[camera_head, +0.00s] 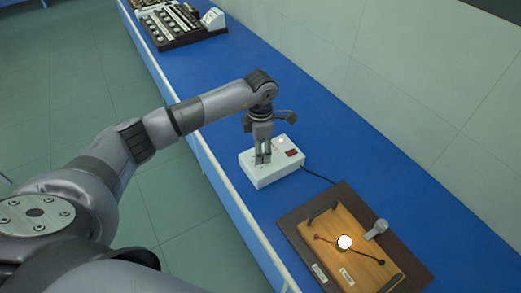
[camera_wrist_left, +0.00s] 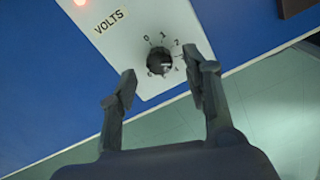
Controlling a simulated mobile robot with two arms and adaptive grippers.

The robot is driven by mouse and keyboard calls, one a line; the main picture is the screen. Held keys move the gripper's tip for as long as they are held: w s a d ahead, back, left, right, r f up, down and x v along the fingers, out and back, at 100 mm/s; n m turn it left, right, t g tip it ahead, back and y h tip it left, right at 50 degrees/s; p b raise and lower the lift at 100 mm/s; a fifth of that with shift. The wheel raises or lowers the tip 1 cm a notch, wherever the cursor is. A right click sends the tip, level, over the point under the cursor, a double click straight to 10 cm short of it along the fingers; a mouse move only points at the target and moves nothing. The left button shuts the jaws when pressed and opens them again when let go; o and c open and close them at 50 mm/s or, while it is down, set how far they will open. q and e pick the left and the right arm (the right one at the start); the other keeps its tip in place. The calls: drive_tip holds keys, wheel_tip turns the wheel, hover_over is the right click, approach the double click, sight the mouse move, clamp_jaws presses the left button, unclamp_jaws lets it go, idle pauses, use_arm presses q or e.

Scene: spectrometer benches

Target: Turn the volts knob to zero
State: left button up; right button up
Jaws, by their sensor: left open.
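The white power box (camera_head: 265,177) stands on the blue bench, with a red switch and a small light on its top. In the left wrist view the box (camera_wrist_left: 136,48) shows a VOLTS label, a lit lamp and the black volts knob (camera_wrist_left: 159,60) with a number scale around it. The knob's exact setting is too small to read. My left gripper (camera_head: 262,160) points down over the box and hides the knob in the head view. In the left wrist view its open fingers (camera_wrist_left: 160,86) are on either side just below the knob, with nothing between them.
A wooden board (camera_head: 362,250) on a dark base, with wires, a bright lamp and a grey part, lies nearer on the bench. A black cable runs from the box toward it. Dark panels (camera_head: 175,25) stand at the far end. Blue bench (camera_head: 225,90) is clear between.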

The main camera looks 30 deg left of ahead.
use_arm(q)
drive_tip(key=shift+f, duration=1.25)
drive_tip(key=shift+c, duration=0.5)
clamp_jaws()
